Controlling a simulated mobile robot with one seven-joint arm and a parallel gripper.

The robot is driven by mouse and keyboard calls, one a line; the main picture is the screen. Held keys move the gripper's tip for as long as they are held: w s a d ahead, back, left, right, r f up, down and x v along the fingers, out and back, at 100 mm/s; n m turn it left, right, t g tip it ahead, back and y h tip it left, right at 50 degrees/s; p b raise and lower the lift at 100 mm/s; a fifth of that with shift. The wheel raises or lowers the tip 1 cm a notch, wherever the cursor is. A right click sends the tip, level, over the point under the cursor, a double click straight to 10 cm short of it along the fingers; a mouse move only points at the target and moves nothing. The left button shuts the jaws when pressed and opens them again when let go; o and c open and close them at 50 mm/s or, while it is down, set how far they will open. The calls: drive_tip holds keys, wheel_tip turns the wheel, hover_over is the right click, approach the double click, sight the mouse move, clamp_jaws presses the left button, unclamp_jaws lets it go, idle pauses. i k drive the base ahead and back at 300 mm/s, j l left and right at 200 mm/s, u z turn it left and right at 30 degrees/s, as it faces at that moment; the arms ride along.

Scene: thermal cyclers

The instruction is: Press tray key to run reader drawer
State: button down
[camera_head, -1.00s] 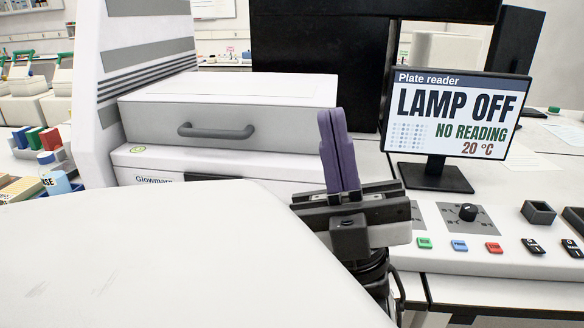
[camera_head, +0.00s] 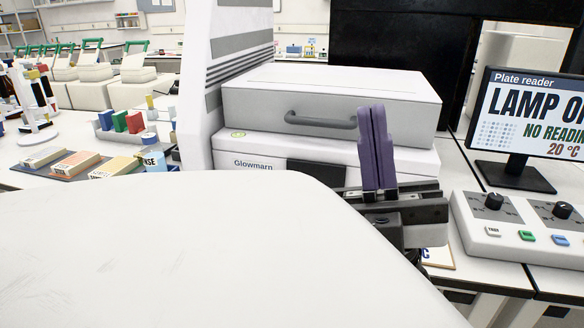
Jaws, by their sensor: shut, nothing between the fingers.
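The white plate reader (camera_head: 270,150), marked "Glowmarn", stands at centre, with a dark slot (camera_head: 318,173) in its lower front and a grey handle (camera_head: 320,119) on its upper part. No drawer shows outside it. The control panel (camera_head: 475,208) is at right. A small white key (camera_head: 493,231), its label too small to read surely, sits at its left end, beside a green key (camera_head: 527,236) and a blue key (camera_head: 560,240). My gripper (camera_head: 374,108) has purple fingers, shut and empty, pointing up in front of the reader's right side, left of the panel and apart from the keys.
The screen (camera_head: 530,115) stands behind the panel, cut off by the right edge, reading "Plate reader", "LAMP O…". Two black knobs (camera_head: 494,202) are on the panel. Tubes, boxes and a rack (camera_head: 35,115) fill the left bench. My white body covers the lower foreground.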

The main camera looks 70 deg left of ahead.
sight(492, 231)
drive_tip(key=k+j, duration=0.15)
drive_tip(key=k, duration=0.25)
drive_tip(key=k+j+u, duration=0.1)
drive_tip(key=k, duration=0.3)
drive_tip(key=k+u, duration=0.1)
drive_tip(key=u, duration=1.2)
